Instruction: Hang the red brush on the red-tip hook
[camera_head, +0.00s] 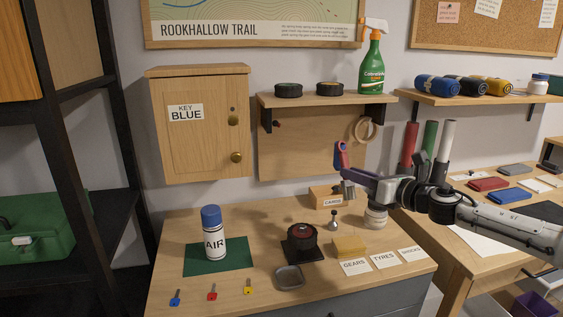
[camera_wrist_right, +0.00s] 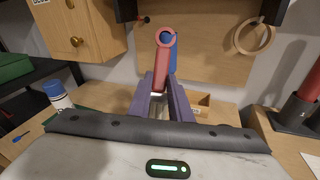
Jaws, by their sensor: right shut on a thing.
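The red brush (camera_head: 341,149) is held by my right gripper (camera_head: 346,172), in front of the wooden panel under the shelf. In the right wrist view its red handle (camera_wrist_right: 161,68) stands upright between the purple fingers (camera_wrist_right: 164,92), with a holed ring at the top. A blue part (camera_wrist_right: 173,66) shows behind the handle; I cannot tell whether it belongs to the brush. The red-tip hook (camera_head: 277,124) sticks out at the panel's left side and also shows in the right wrist view (camera_wrist_right: 144,19). The brush is apart from it, to its right. My left gripper is out of view.
A tan ring (camera_head: 364,130) hangs at the panel's right side. The shelf (camera_head: 325,98) above carries dark round tins and a green spray bottle (camera_head: 371,60). An air can (camera_head: 212,235), a dark wheel-like part (camera_head: 301,238) and a cards box (camera_head: 325,197) stand on the bench below.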

